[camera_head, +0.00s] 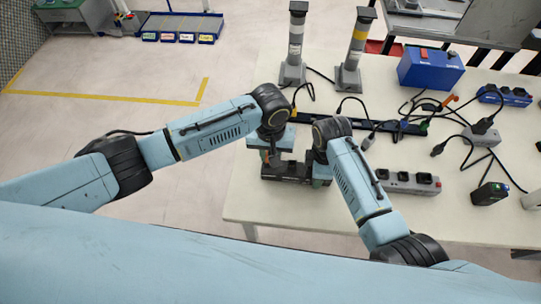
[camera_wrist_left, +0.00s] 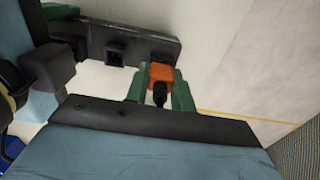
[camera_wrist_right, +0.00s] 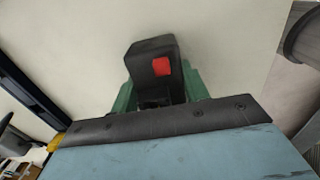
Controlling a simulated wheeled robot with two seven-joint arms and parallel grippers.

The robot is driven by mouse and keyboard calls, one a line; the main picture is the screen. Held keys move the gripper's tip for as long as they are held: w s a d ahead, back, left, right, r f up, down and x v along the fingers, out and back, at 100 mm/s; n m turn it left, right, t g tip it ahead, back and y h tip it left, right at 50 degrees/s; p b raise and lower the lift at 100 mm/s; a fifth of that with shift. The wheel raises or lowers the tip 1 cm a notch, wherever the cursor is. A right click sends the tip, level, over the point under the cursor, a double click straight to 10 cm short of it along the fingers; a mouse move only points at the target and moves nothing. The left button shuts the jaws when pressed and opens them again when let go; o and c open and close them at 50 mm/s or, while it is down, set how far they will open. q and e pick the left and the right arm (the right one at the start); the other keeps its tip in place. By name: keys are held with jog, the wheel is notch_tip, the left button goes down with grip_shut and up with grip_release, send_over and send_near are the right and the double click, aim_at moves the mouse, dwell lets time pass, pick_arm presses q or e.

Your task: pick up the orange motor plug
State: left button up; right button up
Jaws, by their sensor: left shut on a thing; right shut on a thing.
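The orange motor plug (camera_wrist_left: 161,74), with a black cable end, sits between the green fingers of my left gripper (camera_wrist_left: 160,88), which is shut on it. The plug is at one end of a black socket strip (camera_wrist_left: 92,42), against or in a socket; its contacts are hidden. In the head view the strip (camera_head: 290,171) lies near the table's front left, with my left gripper (camera_head: 268,155) over its left end. My right gripper (camera_wrist_right: 158,92) is shut on the strip's other end, a black block (camera_wrist_right: 150,50) with a red switch (camera_wrist_right: 161,66).
A grey power strip (camera_head: 405,182) lies right of my right arm. Cables, a blue box (camera_head: 430,68), a blue strip (camera_head: 505,96) and a black box (camera_head: 490,194) occupy the table's right side. Two posts (camera_head: 295,45) stand behind. The table (camera_head: 245,205) is bare at its front left corner.

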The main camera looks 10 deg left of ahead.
pick_arm(q)
jog(key=shift+c, duration=0.3)
notch_tip(320, 180, up, 10)
jog(key=shift+r, duration=0.1)
pick_arm(e)
jog(key=o, duration=1.2)
notch_tip(320, 180, up, 12)
